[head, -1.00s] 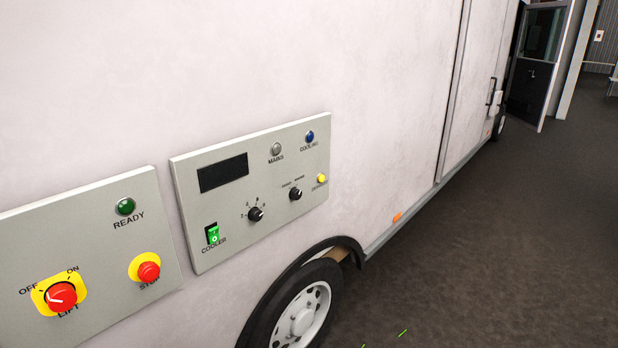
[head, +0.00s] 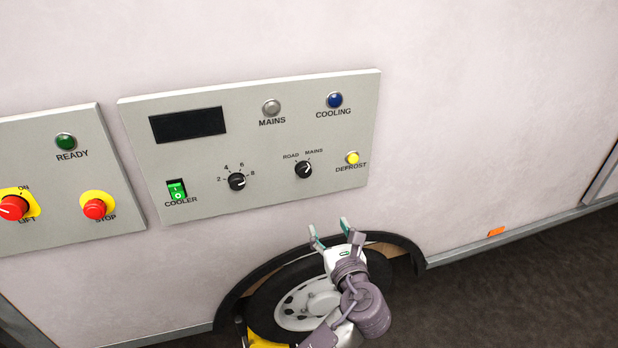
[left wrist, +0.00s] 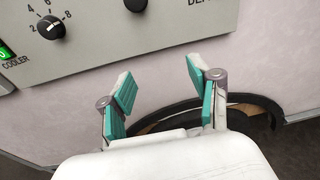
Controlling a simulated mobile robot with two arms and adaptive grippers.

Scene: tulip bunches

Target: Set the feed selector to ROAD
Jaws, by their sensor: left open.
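The feed selector (head: 303,170) is a small black knob under the labels ROAD and MAINS on the grey cooler panel (head: 270,200). Its white mark appears to point up and right, toward MAINS. In the left wrist view only the bottom of the selector (left wrist: 135,4) shows at the top edge; its labels are cut off. My left gripper (head: 329,229) is open and empty, below the panel's lower edge and in front of the wheel arch. Its green-padded fingers also show apart in the left wrist view (left wrist: 160,82), below the knob. My right gripper is not seen.
On the same panel are a numbered dial (head: 237,181), green COOLER switch (head: 177,190), yellow DEFROST button (head: 352,158), and MAINS (head: 271,108) and COOLING (head: 335,100) lamps. The lift panel (head: 60,225) with red STOP (head: 94,209) stands left. The wheel (head: 300,300) is below.

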